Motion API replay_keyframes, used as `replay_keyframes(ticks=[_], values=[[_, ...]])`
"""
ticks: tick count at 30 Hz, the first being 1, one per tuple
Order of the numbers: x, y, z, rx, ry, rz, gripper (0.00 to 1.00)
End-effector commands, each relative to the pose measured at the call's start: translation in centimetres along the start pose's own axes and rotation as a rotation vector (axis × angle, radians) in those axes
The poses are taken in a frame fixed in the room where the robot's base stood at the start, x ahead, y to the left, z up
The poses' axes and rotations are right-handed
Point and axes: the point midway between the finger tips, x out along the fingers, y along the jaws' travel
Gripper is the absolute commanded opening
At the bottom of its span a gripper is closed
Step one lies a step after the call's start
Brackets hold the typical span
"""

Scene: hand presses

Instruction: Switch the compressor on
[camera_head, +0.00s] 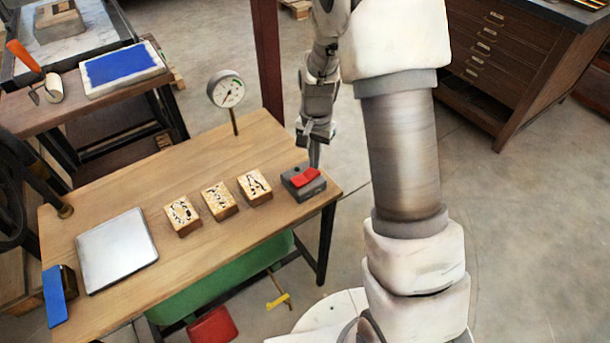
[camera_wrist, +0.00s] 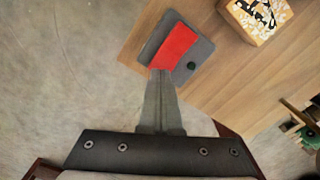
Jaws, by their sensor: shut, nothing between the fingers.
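The switch is a dark grey box (camera_head: 304,184) with a red rocker (camera_head: 306,177) at the right end of the wooden table. In the wrist view the red rocker (camera_wrist: 174,46) lies across the grey box (camera_wrist: 199,50), with a small dark round knob or lamp beside it. My gripper (camera_head: 315,166) is shut and empty, pointing down just behind the box. In the wrist view the closed fingertips (camera_wrist: 161,72) appear at the near end of the red rocker; I cannot tell whether they touch it. The green compressor tank (camera_head: 215,283) is under the table, partly hidden.
Several printed wooden blocks (camera_head: 219,201) stand in a row left of the switch. A pressure gauge (camera_head: 226,90) rises on a thin post behind them. A metal plate (camera_head: 117,250) lies on the left of the wooden table (camera_head: 170,158). Open floor is right of it.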

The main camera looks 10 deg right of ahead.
Motion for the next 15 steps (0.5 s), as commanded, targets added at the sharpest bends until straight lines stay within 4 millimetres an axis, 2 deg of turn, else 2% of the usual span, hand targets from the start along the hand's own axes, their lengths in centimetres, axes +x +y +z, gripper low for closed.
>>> replay_keyframes(ticks=[15], values=[[0.86, 0.01, 0.01, 0.0, 0.0, 0.0, 0.0]])
